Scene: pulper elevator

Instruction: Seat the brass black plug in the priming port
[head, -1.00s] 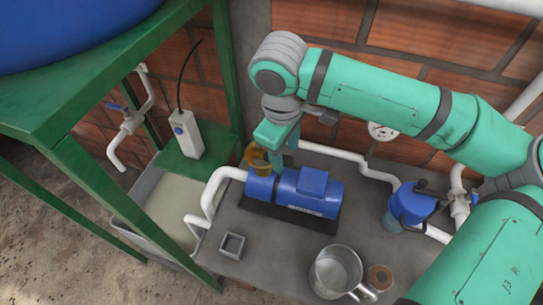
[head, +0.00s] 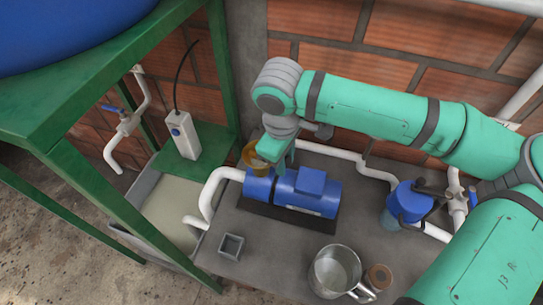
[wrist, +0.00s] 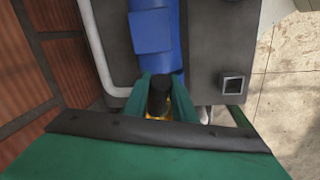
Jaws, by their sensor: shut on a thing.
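My gripper (head: 276,158) reaches down over the left end of the blue pump (head: 306,192), close to an amber funnel-like cup (head: 249,154). In the wrist view the green fingers are shut on a dark, round-topped plug (wrist: 159,96). The amber cup also shows just below the plug there (wrist: 160,117). The plug's lower end and the priming port are hidden by the fingers, so I cannot tell whether the plug touches the port. The plug is hidden in the head view.
White pipes (head: 212,190) run from the pump. A small square grey holder (head: 231,246), a metal jug (head: 334,272) and a brown ring-like piece (head: 379,277) stand on the grey bench. A green frame (head: 100,175) stands left, and a brick wall (head: 440,65) behind.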

